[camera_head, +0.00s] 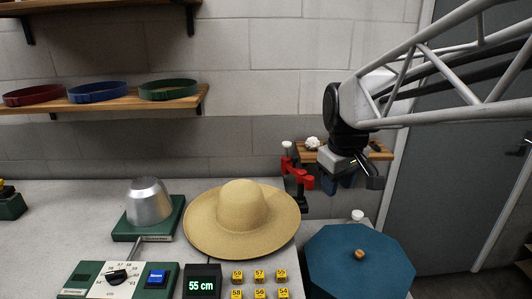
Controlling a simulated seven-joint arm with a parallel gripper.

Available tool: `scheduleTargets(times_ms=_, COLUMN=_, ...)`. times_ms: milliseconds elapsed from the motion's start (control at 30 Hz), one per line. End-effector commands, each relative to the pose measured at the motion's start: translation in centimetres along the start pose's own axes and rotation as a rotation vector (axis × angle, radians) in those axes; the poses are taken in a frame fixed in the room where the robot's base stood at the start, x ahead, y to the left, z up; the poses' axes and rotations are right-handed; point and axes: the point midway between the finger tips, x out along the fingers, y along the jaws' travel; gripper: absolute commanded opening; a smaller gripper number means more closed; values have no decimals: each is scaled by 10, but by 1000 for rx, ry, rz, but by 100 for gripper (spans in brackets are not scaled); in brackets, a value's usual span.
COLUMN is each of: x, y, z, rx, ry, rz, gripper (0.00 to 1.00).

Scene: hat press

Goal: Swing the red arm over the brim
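A straw hat (242,215) with a wide round brim lies crown up on the grey table. The red arm (297,172) is at the table's back right, behind the right edge of the brim. It sits on a dark upright, with a white knob at its far end. It looks turned away from the hat, not across the brim. My gripper (362,177) hangs right of the red arm, apart from it, near the small wooden shelf. Its fingers are dark and partly hidden, so I cannot tell their opening.
A silver hat block (149,202) on a green base stands left of the hat. In front are a dial panel (116,277), a display (202,281) reading 55 cm and several yellow numbered blocks. A blue octagonal lid (358,268) with a wooden knob is at front right.

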Motion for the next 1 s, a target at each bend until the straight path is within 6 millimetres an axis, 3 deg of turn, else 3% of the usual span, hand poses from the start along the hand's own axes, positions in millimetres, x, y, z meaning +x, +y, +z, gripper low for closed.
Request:
scheduleTargets(times_ms=433, x=8, y=48, z=-106, rx=-276, ry=-34, rz=-26, gripper=40)
scheduleTargets(times_ms=1000, x=50, y=105, z=-234, rx=-630, ry=-65, rz=-70, gripper=40)
